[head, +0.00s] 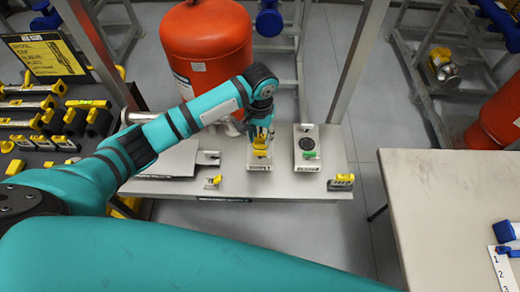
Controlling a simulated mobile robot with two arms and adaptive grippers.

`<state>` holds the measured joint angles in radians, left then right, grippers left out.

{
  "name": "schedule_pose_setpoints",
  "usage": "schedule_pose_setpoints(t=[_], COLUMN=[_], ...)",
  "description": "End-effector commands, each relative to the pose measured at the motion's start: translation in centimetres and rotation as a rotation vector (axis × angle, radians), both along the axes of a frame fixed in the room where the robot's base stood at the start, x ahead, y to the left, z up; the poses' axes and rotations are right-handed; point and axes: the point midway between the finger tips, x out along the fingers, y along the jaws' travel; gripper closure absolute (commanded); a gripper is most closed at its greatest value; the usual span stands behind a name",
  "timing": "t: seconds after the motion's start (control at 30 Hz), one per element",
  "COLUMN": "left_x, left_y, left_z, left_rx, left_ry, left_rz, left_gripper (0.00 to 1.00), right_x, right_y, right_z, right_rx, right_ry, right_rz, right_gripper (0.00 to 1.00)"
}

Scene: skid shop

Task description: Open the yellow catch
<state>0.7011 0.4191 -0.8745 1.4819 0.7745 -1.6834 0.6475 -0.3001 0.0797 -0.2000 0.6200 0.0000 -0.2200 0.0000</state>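A yellow part (261,153), which looks like the yellow catch, sits on a small pale plate (259,167) on the grey bench. My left gripper (261,137) points down right over this yellow part and partly hides it. The fingers are small and overlap the part, so I cannot tell whether they touch it or how far they are open. The catch's exact position is also too small to read. My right arm crosses the bottom of the head view, and its gripper is out of the picture.
Beside the plate is a panel (319,138) with a black dial and green handle (310,155). Small yellow-marked fittings (214,182) (342,181) sit along the bench's front edge. A red tank (207,45) stands behind. A pale table (440,220) is at right.

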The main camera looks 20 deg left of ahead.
Motion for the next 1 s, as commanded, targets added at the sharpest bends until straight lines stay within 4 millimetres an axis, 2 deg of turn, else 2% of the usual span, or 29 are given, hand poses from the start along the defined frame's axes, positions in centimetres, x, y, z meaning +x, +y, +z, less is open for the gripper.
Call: schedule_pose_setpoints(t=[0.27,0.5,0.6,1.0], left_x=[-0.02,-0.05,-0.05,-0.01], left_y=[-0.01,-0.10,-0.02,0.03], left_z=[0.03,0.66,0.77,0.80], left_rx=[0.000,-0.002,0.000,0.001], left_ry=[0.000,0.001,0.001,0.000], left_rz=[0.017,0.298,0.358,0.360], left_gripper=[0.68,0.68,0.68,0.68], right_x=[0.01,0.02,0.02,0.02], right_y=[0.01,0.02,0.02,0.02], right_z=[0.00,0.00,0.00,0.00], right_rx=[0.000,0.000,0.000,0.000], right_ry=[0.000,0.000,0.000,0.000], right_rz=[0.000,0.000,0.000,0.000], right_gripper=[0.60,0.60,0.60,0.60])
